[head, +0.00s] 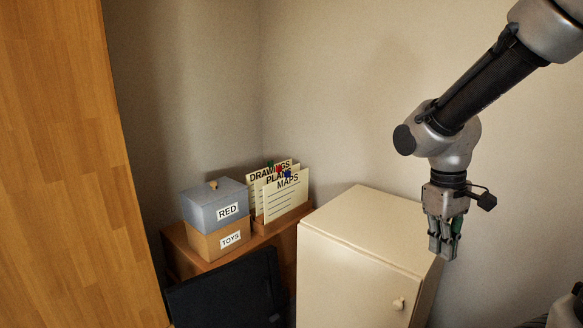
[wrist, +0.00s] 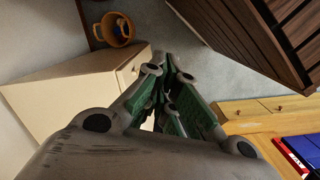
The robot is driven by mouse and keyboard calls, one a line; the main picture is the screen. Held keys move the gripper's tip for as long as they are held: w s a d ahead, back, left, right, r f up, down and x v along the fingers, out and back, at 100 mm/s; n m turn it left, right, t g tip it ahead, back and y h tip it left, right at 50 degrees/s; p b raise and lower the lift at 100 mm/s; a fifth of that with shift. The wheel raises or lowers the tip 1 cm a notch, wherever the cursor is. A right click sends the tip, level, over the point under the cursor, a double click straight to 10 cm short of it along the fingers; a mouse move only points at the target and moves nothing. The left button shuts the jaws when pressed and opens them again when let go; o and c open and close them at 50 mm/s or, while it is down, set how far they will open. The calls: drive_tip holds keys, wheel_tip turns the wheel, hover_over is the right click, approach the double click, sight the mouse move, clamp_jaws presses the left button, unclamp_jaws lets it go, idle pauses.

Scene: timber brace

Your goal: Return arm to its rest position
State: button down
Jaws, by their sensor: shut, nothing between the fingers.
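My gripper (head: 443,246) hangs from my arm at the right of the head view, pointing down. It is in front of the right side of a cream cabinet (head: 358,238) and holds nothing. In the wrist view my gripper (wrist: 168,62) has its green-padded fingers together. The cream cabinet (wrist: 75,95) also shows there, to the left of the fingers.
A box labelled RED (head: 222,208) sits on one labelled TOYS (head: 222,240), beside a holder of cards (head: 283,192). A wooden panel (head: 60,150) fills the left. The wrist view shows an orange mug (wrist: 115,29) and a dark slatted piece (wrist: 255,40).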

drive_tip(key=s+d+r+m+t+y, duration=0.1)
drive_tip(key=s+d+r+m+t, duration=0.3)
drive_tip(key=s+r, duration=0.5)
drive_tip(key=shift+d+r+m+t, duration=0.45)
drive_tip(key=shift+r+t, duration=0.15)
drive_tip(key=shift+r, duration=0.2)
drive_tip(key=shift+s, duration=0.1)
